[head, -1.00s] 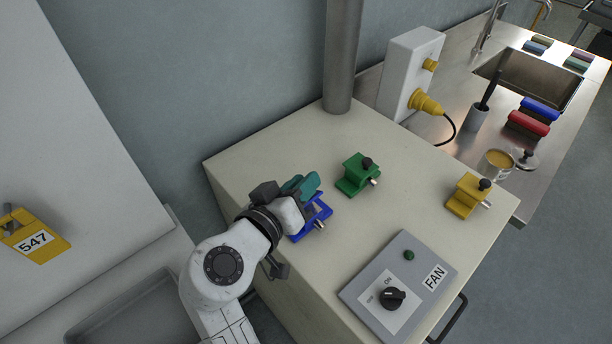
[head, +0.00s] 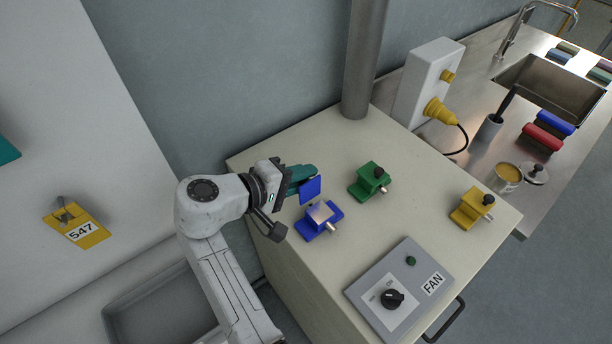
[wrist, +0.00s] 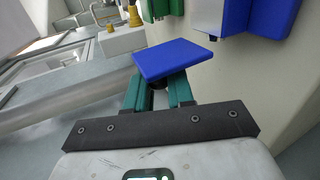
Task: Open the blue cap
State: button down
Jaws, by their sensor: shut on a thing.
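The blue cap (head: 311,189) is a flat blue plate, held at the tips of my gripper (head: 303,178), which has teal fingers. In the wrist view the cap (wrist: 172,59) lies across the ends of the two teal fingers of my gripper (wrist: 160,86), which are shut on it. The cap is up and apart from the blue base (head: 318,221), whose top shows a bare metallic face. The base stands on the beige cabinet top, just below and right of my gripper, and part of it shows in the wrist view (wrist: 240,14).
A green capped block (head: 369,181) and a yellow capped block (head: 471,208) stand on the cabinet top (head: 415,165). A grey FAN switch panel (head: 400,285) lies near the front. A metal post (head: 360,60) rises at the back. A sink counter is at right.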

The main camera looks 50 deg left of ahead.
jog(key=shift+a+f+n+h+b, duration=0.5)
jog(key=shift+a+n+h, duration=0.1)
jog(key=shift+n, duration=0.4)
jog(key=shift+a+f+n+h+b, duration=0.35)
jog(key=shift+f+n+h+b, duration=0.2)
jog(key=shift+n+h+b, duration=0.25)
jog(key=shift+a+f+n+h+b, duration=0.15)
jog(key=shift+f+n+h+b, duration=0.25)
jog(key=shift+n+b, duration=0.5)
jog(key=shift+a+f+n+h+b, duration=0.1)
jog(key=shift+f+n+h+b, duration=0.3)
jog(key=shift+n+b, duration=0.45)
jog(key=shift+t, duration=0.3)
jog(key=c, duration=1.1)
grip_release()
